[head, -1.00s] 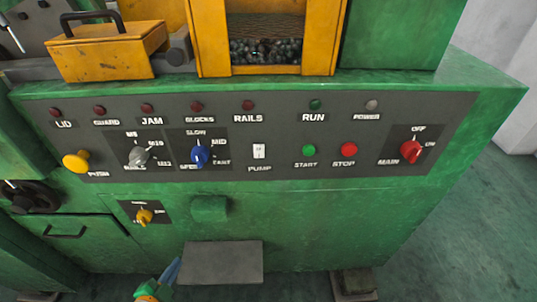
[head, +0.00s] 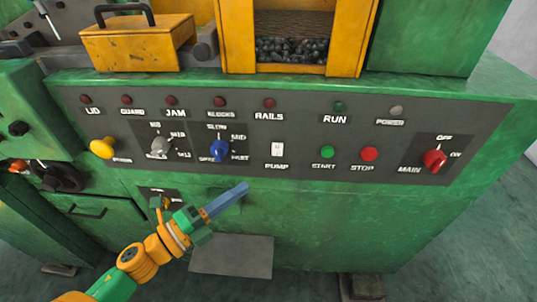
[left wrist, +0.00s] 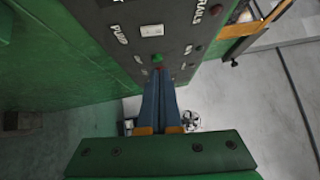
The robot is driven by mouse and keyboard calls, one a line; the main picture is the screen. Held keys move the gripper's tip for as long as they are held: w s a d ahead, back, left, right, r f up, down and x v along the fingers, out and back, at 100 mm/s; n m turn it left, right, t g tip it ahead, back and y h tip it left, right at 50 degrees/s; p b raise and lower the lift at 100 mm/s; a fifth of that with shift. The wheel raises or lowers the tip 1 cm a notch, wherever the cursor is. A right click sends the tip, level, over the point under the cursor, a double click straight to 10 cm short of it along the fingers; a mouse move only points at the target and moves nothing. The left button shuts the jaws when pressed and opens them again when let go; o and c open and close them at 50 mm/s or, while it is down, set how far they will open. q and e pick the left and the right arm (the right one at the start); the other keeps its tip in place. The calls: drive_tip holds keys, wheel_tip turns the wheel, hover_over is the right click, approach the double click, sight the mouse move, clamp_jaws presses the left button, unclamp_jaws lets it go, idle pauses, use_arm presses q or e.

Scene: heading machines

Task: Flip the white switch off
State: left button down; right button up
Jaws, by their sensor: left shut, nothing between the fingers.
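The white switch (head: 277,149) sits on the grey control panel above the PUMP label. It also shows in the left wrist view (left wrist: 152,31), near the top. My left gripper (head: 244,187) is below and to the left of the switch in the head view, its blue fingers shut and empty. In the left wrist view the closed fingers (left wrist: 159,75) point toward the panel and overlap the area near the green button. They look apart from the switch. My right gripper is in no view.
The grey panel (head: 300,180) also bears a blue knob (head: 219,151), a green START button (head: 327,152), a red STOP button (head: 369,153) and a red MAIN knob (head: 433,160). A yellow knob (head: 102,148) sticks out at the left. A grey plate (head: 232,257) juts out below.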

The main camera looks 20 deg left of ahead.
use_arm(q)
drive_tip(key=p, duration=0.2)
approach(279, 146)
drive_tip(key=w+d, duration=0.1)
drive_tip(key=d, duration=0.3)
drive_tip(key=w, duration=0.3)
drive_tip(key=w+p, duration=0.1)
drive_tip(key=shift+w+a, duration=0.15)
drive_tip(key=shift+a, duration=0.15)
drive_tip(key=shift+r, duration=0.1)
drive_tip(key=shift+w+a+r, duration=0.1)
drive_tip(key=shift+w+r, duration=0.1)
